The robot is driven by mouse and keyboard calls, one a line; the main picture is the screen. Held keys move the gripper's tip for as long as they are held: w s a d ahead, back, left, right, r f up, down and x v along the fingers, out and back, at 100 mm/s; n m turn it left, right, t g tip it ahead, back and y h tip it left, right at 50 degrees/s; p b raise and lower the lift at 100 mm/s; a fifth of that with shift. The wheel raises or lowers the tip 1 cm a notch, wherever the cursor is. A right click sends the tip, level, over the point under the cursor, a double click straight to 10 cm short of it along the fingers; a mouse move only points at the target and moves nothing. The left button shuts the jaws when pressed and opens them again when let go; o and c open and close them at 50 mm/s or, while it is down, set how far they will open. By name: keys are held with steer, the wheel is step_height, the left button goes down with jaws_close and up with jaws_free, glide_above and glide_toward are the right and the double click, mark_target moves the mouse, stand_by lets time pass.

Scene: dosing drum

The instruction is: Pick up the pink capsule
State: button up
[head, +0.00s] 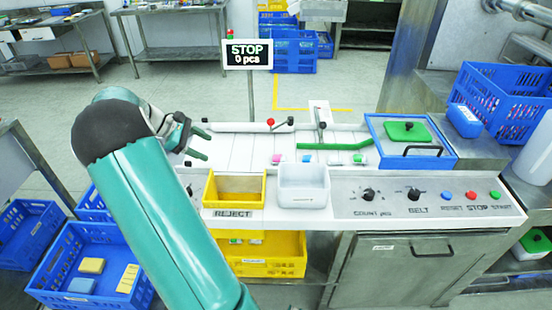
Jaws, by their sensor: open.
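My gripper (206,145) is open and empty above the belt's left part. It is to the left of the pink capsule and apart from it. The capsules are small in this view, so their exact tilt cannot be told.
A yellow reject bin (234,201) and a white bin (303,198) stand along the belt's front. A green guide bar (333,146) and a red-knobbed lever (271,124) are by the belt. A sign (249,54) reads STOP, 0 pcs. A blue-framed hatch (384,161) is at the right.

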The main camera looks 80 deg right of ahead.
steer(key=s+d+f+g, duration=0.1)
steer(key=s+d+f, duration=0.1)
steer(key=d, duration=0.1)
steer(key=s+d+f+g, duration=0.1)
steer(key=s+d+f, duration=0.1)
steer(key=d, duration=0.1)
steer(key=s+d+f+n+g, duration=0.1)
steer(key=s+d+f+g, duration=0.1)
steer(key=s+d, duration=0.1)
steer(key=shift+s+d+f, duration=0.1)
steer(key=shift+d+f, duration=0.3)
glide_toward(276, 157)
steer(key=x, duration=0.3)
steer(key=shift+s+d+f, duration=0.1)
steer(key=shift+s+f, duration=0.05)
steer(key=shift+f, duration=0.05)
steer(key=shift+x, duration=3)
steer(key=c, duration=1)
steer(key=shift+r, duration=0.1)
steer(key=shift+c, duration=0.2)
